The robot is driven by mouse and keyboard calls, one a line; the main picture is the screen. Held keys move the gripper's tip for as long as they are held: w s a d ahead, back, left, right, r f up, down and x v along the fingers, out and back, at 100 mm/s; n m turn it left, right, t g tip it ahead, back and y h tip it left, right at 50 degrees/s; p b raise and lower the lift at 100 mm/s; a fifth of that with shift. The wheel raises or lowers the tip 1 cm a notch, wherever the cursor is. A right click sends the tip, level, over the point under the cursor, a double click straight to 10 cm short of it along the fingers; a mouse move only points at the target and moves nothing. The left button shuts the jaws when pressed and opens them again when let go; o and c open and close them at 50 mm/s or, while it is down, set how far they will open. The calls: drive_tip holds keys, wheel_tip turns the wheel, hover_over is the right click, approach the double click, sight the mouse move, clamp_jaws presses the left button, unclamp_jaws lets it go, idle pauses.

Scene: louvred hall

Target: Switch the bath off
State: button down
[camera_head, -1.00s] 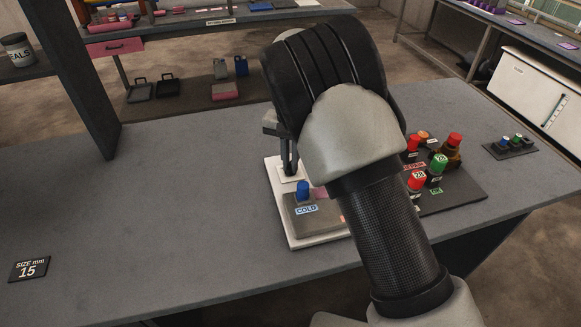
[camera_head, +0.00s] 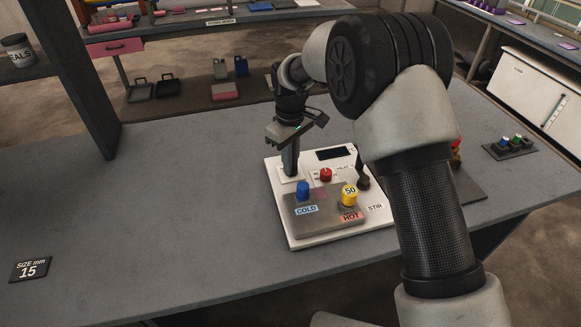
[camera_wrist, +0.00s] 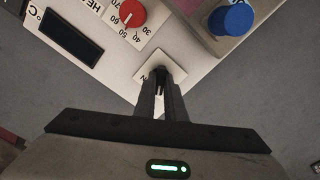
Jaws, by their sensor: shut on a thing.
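The bath (camera_head: 325,237) is a white unit on the grey bench, with a dark display (camera_head: 336,153), a red heat dial (camera_head: 326,174) and a black stir lever (camera_head: 363,180). At its far left corner is a small pale switch plate (camera_head: 283,178); it also shows in the wrist view (camera_wrist: 174,55). My gripper (camera_head: 290,172) points down over this plate. In the wrist view its fingers (camera_wrist: 161,80) are shut on a small dark switch lever standing from the plate. The fingers hide most of the lever and the lettering, so I cannot read its position.
A blue cold peg (camera_head: 303,191) and a yellow hot peg (camera_head: 349,196) stand on the grey block (camera_head: 325,206) close to my gripper. My arm hides much of the board at right. The bench left of the bath is clear, apart from a size sign (camera_head: 29,269).

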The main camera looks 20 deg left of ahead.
drive_tip(key=c, duration=1.7)
unclamp_jaws()
drive_tip(key=shift+c, duration=0.2)
drive_tip(key=shift+r+p, duration=2.3)
drive_tip(key=shift+r, duration=1.2)
drive_tip(key=shift+r, duration=0.1)
